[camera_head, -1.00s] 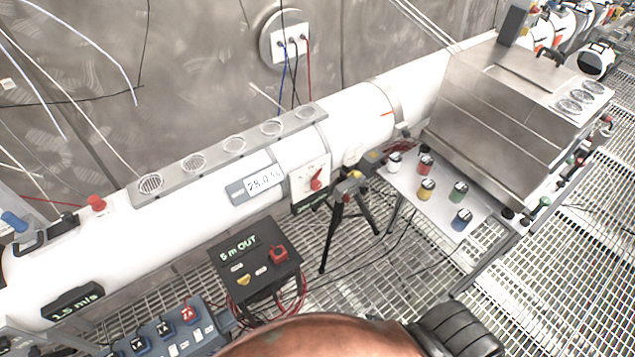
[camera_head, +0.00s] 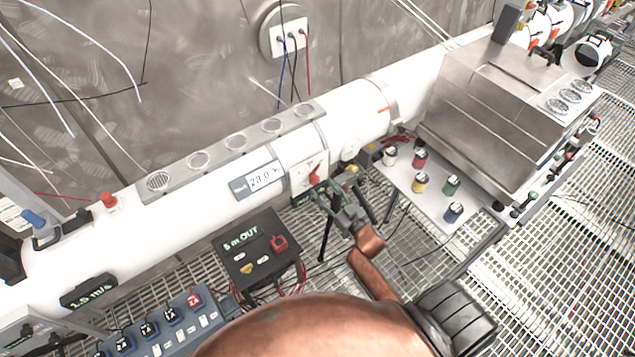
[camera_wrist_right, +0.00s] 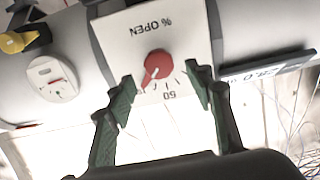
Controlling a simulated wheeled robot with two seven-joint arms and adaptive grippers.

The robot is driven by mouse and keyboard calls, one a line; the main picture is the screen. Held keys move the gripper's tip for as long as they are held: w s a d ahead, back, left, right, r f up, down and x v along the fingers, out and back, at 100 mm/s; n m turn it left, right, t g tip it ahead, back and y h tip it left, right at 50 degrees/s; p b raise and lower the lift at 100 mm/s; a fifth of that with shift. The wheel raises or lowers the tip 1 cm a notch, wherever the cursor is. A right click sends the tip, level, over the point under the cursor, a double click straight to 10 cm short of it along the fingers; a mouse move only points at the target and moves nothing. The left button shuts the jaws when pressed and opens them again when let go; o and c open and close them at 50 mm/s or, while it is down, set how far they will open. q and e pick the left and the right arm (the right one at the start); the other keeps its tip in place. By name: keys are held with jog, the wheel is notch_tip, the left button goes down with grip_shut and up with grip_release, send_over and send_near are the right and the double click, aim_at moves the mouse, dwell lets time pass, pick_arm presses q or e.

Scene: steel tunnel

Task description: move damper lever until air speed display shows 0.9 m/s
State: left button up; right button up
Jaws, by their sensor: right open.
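The damper lever is a red knob with a pointer (camera_head: 314,175) on a white plate on the white duct. It also shows in the right wrist view (camera_wrist_right: 158,65), on a dial marked "% OPEN". My right gripper (camera_head: 333,195) is open just in front of the plate. In the right wrist view its green fingers (camera_wrist_right: 164,84) stand apart on either side below the red knob, with nothing between them. The air speed display (camera_head: 90,291) at lower left seems to read 1.5 m/s. My left gripper is not in view.
A display reading about 28.0 % (camera_head: 264,178) sits left of the dial. A black "5 m OUT" box (camera_head: 250,250) stands below the duct. A shelf with several coloured knobs (camera_head: 425,195) is to the right. A yellow handle (camera_wrist_right: 18,42) is near the dial.

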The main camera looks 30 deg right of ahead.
aim_at(316, 181)
jog(key=w, duration=0.3)
jog(key=shift+w+a, duration=0.1)
jog(key=shift+w, duration=0.5)
jog(key=c, duration=1.2)
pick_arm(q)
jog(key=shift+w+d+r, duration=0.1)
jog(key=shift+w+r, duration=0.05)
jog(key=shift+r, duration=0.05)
pick_arm(e)
jog(key=shift+o, duration=0.2)
